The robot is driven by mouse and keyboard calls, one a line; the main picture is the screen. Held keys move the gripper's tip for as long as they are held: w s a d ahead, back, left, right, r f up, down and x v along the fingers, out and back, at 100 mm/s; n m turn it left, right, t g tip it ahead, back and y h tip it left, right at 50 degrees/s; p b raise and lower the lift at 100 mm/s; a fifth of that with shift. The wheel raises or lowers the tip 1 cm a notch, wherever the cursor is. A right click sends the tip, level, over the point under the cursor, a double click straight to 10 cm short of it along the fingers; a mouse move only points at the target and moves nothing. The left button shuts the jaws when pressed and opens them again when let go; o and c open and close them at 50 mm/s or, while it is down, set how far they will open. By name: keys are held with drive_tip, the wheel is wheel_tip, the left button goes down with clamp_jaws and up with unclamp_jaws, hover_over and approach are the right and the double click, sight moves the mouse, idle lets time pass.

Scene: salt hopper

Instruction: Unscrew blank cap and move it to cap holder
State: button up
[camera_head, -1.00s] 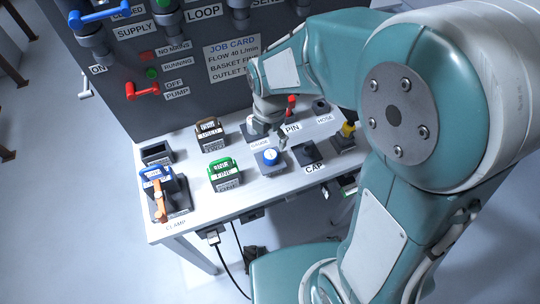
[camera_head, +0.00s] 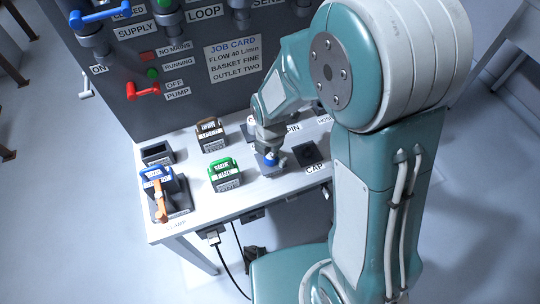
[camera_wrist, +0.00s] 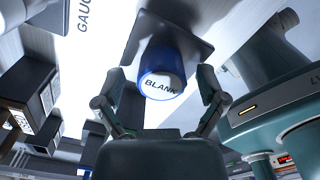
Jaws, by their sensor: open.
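The blank cap (camera_wrist: 161,76) is blue with a white face marked BLANK and sits on a dark square base in the wrist view. In the head view the cap (camera_head: 268,158) shows just below my gripper, partly covered. My gripper (camera_wrist: 160,88) is open, with one finger on each side of the cap in the wrist view; a gap shows on each side. The cap holder (camera_head: 307,152) is a dark block with the CAP label in front of it, to the right of the blank cap; its top looks empty.
Green (camera_head: 224,174) and brown (camera_head: 209,135) handled baskets and a blue block with an orange clamp lever (camera_head: 160,201) stand left on the white table (camera_head: 250,196). The PIN and gauge spots lie behind my arm. The upright panel (camera_head: 185,55) rises at the back.

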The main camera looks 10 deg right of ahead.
clamp_jaws()
drive_tip(key=shift+n, duration=2)
drive_tip(key=n, duration=0.4)
drive_tip(key=shift+r, duration=0.1)
drive_tip(key=shift+o, duration=0.3)
unclamp_jaws()
drive_tip(key=shift+r, duration=0.1)
